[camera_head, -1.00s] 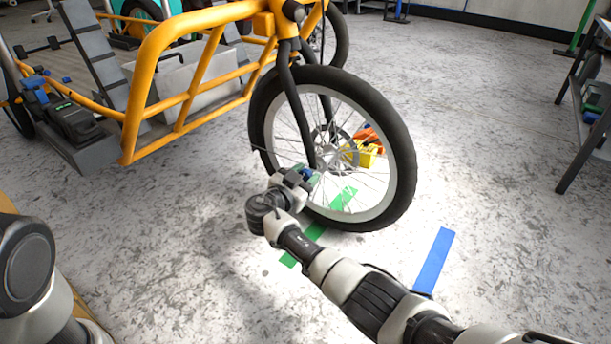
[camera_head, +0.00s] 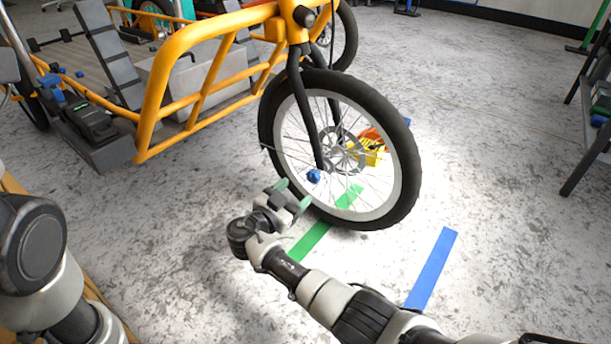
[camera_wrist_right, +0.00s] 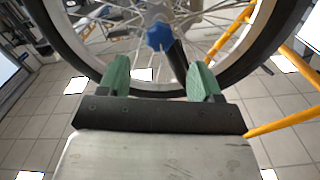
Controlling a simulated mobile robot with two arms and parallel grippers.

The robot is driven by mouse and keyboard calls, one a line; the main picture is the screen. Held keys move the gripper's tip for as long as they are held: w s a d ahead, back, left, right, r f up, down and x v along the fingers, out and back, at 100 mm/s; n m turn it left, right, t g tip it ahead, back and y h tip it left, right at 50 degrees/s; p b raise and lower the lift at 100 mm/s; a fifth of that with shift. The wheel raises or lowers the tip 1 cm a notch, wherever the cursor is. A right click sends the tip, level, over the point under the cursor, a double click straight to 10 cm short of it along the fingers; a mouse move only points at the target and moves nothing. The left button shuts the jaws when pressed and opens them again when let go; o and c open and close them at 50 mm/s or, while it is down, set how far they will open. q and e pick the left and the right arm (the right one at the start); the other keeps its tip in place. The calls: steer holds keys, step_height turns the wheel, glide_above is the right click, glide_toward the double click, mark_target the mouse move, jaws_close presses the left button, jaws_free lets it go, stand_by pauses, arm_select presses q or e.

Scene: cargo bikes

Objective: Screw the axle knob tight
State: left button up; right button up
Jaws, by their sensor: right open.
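The blue axle knob (camera_head: 313,176) sits at the hub of the front wheel (camera_head: 402,165), at the lower end of the black fork leg. In the right wrist view the knob (camera_wrist_right: 160,37) shows beyond the fingertips, roughly centred between them. My right gripper (camera_head: 293,193) is open and empty, with green fingertips, low and to the left of the knob in the head view. A clear gap separates it from the knob. In the right wrist view my right gripper (camera_wrist_right: 161,80) has both fingers apart with nothing between them. My left gripper is out of view.
The orange cargo bike frame (camera_head: 157,85) fills the upper left. A yellow object (camera_head: 374,154) is behind the wheel. Green tape (camera_head: 312,238) and blue tape (camera_head: 432,268) mark the floor. A dark rack (camera_head: 590,120) stands at the right. The floor is otherwise mostly clear.

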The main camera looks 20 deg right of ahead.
steer(key=shift+v, duration=1.35)
steer(key=shift+p, duration=0.3)
